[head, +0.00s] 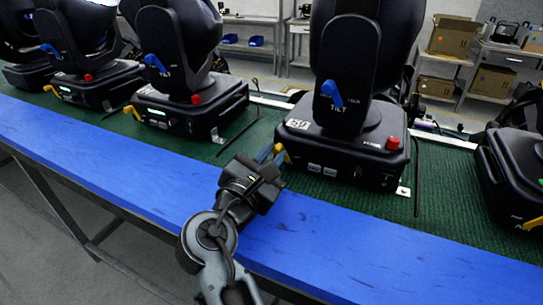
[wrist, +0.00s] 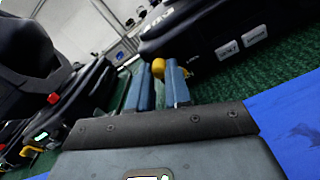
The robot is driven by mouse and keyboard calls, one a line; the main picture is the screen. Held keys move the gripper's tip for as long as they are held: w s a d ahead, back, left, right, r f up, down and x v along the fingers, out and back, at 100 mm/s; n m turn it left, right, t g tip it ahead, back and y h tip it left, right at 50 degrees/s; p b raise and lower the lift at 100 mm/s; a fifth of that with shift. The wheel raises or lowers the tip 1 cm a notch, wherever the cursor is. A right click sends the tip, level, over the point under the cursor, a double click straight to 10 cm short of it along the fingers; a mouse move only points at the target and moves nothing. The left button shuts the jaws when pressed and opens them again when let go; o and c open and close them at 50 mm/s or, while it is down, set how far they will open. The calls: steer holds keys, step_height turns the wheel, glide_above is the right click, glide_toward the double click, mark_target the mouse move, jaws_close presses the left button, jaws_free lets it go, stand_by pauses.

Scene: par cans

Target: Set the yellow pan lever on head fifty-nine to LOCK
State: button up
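The black moving-head fixture labelled 59 (head: 340,140) stands on the green mat right of centre in the head view. Its yellow pan lever (head: 283,155) sticks out at the left front corner of the base. In the wrist view, the lever's rounded yellow end (wrist: 158,68) shows between the blue-grey fingertips, and one finger partly covers the lever. My gripper (head: 269,152) is open at the lever, with a gap between its fingers (wrist: 157,84). I cannot tell whether a finger touches the lever. A blue tilt lever (head: 332,95) sits higher on the fixture.
Similar fixtures stand to the left (head: 190,100) and at the right edge (head: 515,170). The table's blue front edge (head: 340,240) runs below my gripper. A thin black cable (head: 417,175) hangs right of fixture 59. Shelves with cardboard boxes (head: 453,37) are behind.

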jaws_close()
steer(key=m, duration=0.2)
steer(key=d+m+b, duration=0.1)
steer(key=m, duration=0.1)
steer(key=shift+s+d+m+b, duration=0.15)
steer(key=shift+s+m+b, duration=0.05)
steer(key=shift+m+b, duration=0.1)
steer(key=m+b, duration=0.2)
steer(key=m, duration=0.1)
steer(key=shift+s+d+m, duration=0.15)
steer(key=shift+d+m, duration=0.15)
steer(key=shift+d, duration=0.1)
steer(key=shift+s+d+m+b, duration=0.1)
steer(key=shift+d+m+b, duration=0.1)
steer(key=shift+m+b, duration=0.55)
steer(key=shift+s+d+m+b, duration=0.1)
steer(key=shift+d+m+b, duration=0.2)
steer(key=shift+m, duration=0.75)
steer(key=o, duration=0.5)
jaws_free()
steer(key=shift+o, duration=0.2)
steer(key=shift+a, duration=0.1)
